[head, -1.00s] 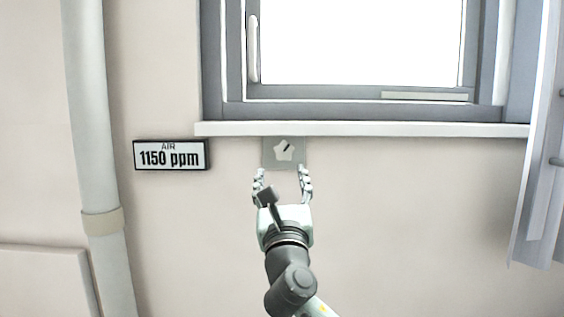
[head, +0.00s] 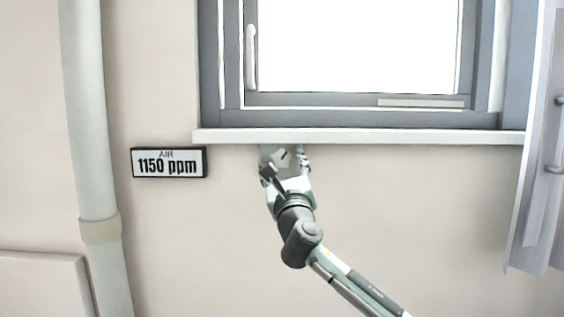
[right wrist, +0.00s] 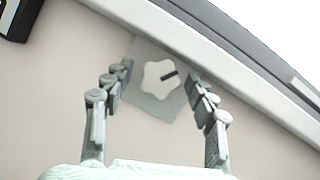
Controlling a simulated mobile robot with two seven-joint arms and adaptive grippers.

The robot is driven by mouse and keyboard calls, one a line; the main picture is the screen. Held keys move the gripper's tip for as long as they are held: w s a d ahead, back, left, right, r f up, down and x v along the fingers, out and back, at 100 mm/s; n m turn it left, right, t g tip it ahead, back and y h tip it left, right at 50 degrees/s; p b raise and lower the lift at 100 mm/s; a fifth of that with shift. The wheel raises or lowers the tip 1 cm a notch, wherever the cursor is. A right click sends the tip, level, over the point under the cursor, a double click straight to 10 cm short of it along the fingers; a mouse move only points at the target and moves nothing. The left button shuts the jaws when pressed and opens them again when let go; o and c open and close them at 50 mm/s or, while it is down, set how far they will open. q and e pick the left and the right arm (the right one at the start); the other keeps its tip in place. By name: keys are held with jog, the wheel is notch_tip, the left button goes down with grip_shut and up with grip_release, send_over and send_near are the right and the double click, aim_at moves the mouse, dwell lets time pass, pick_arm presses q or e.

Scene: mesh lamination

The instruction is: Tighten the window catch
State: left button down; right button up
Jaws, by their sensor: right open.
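The window catch is a pale star-shaped knob (right wrist: 161,78) with a dark pointer mark, on a grey square plate (right wrist: 150,104) below the window sill. In the right wrist view the knob lies between and beyond the spread fingers of my right gripper (right wrist: 157,103). The fingers are open, with wall and plate showing between them. In the head view my right gripper (head: 285,168) is up at the plate (head: 268,152) and partly covers it and the knob. Whether a finger touches the knob, I cannot tell. My left gripper is not in view.
The white sill (head: 400,137) juts out just above the plate, under the grey-framed window (head: 350,100). A display reading 1150 ppm (head: 169,162) hangs to the left. A pipe (head: 88,110) runs down the left, and a grey panel (head: 535,150) stands at the right.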

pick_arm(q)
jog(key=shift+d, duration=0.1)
pick_arm(e)
jog(key=c, duration=1.2)
